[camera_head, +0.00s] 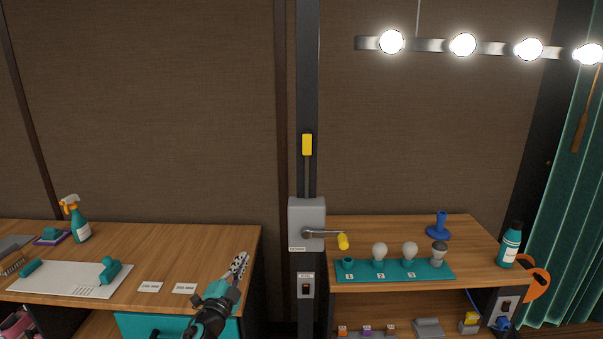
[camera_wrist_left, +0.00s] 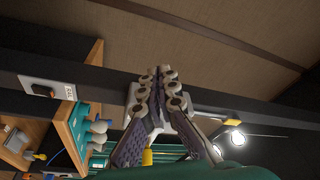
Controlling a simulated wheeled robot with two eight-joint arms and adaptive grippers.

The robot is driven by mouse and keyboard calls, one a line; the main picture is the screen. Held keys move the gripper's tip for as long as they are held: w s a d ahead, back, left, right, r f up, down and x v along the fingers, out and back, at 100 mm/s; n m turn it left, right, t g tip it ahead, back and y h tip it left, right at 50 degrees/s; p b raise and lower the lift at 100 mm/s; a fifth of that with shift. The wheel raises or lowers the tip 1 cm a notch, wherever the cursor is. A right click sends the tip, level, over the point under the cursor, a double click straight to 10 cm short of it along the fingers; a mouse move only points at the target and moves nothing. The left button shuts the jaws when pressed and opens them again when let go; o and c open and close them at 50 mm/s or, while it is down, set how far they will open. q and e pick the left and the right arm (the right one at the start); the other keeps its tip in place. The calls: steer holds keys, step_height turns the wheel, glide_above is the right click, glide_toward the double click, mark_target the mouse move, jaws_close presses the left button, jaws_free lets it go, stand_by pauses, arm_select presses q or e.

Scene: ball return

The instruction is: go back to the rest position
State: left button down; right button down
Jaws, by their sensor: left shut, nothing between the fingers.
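My left gripper (camera_head: 239,265) is shut and empty. In the head view it is raised in front of the left table's right end, left of the dark post. In the left wrist view its fingers (camera_wrist_left: 159,72) meet at the tips, in front of the grey lever box (camera_wrist_left: 133,97). The grey lever box (camera_head: 307,216) is fixed to the post, with a lever ending in a yellow knob (camera_head: 342,241). The knob also shows in the left wrist view (camera_wrist_left: 147,157), low between the fingers. My right gripper is in neither view.
The left table (camera_head: 215,247) holds a spray bottle (camera_head: 79,222), papers and cards. The right table (camera_head: 375,228) carries a teal bulb holder (camera_head: 338,274), a blue stand (camera_head: 438,227) and a teal bottle (camera_head: 511,244). The dark post (camera_head: 306,80) stands between them. Lit bulbs (camera_head: 463,44) hang above.

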arm_select(q)
steer(key=s+a+r+n+g+y, duration=0.2)
steer(key=s+a+n+g+y, duration=0.4)
steer(key=s+n, duration=0.6)
steer(key=s+d+f+n+g, duration=0.1)
steer(key=s+f+g, duration=0.1)
steer(key=s, duration=0.6)
steer(key=s+d+f+g+h, duration=0.1)
steer(key=s+d+f+g, duration=0.1)
steer(key=s+f, duration=0.3)
steer(key=s+d+f+n+g+h, duration=0.1)
steer(key=s+f, duration=0.3)
steer(key=s, duration=0.6)
steer(key=shift+s+d+f+n+g, duration=0.2)
steer(key=shift+s+d+n+g, duration=0.15)
steer(key=shift+d+g, duration=0.3)
